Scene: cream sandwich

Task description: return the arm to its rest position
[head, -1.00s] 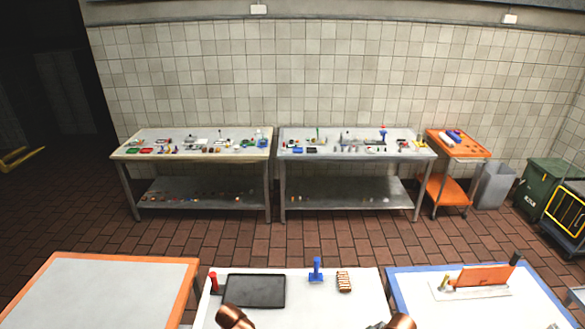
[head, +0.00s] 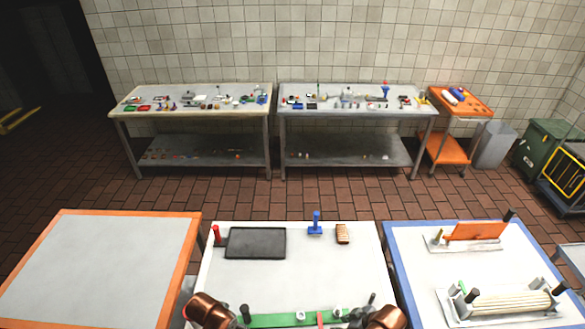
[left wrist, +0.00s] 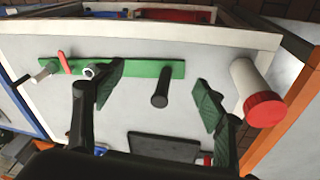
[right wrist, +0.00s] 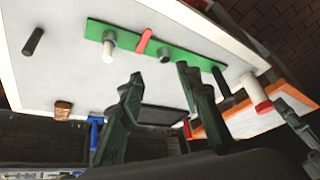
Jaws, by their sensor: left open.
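My left gripper (left wrist: 155,95) is open and empty above the white table (left wrist: 45,105). A green strip (left wrist: 140,69) shows beyond its fingers, with a black cylinder (left wrist: 160,88) between them in the picture. My right gripper (right wrist: 160,78) shows a clear gap between its fingers and nothing in them. In the head view, copper-coloured parts of my two arms show at the bottom edge, over the near part of the table; the fingers are not clear there. The green strip (head: 275,320) lies between the arms.
A dark tray (head: 256,243), red bottle (head: 216,235), blue stamp-like piece (head: 315,225) and brown block (head: 342,234) stand at the table's far side. A red-ended white cylinder (left wrist: 258,92) stands near the strip. Orange-edged (head: 100,265) and blue-edged (head: 410,245) tables flank it.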

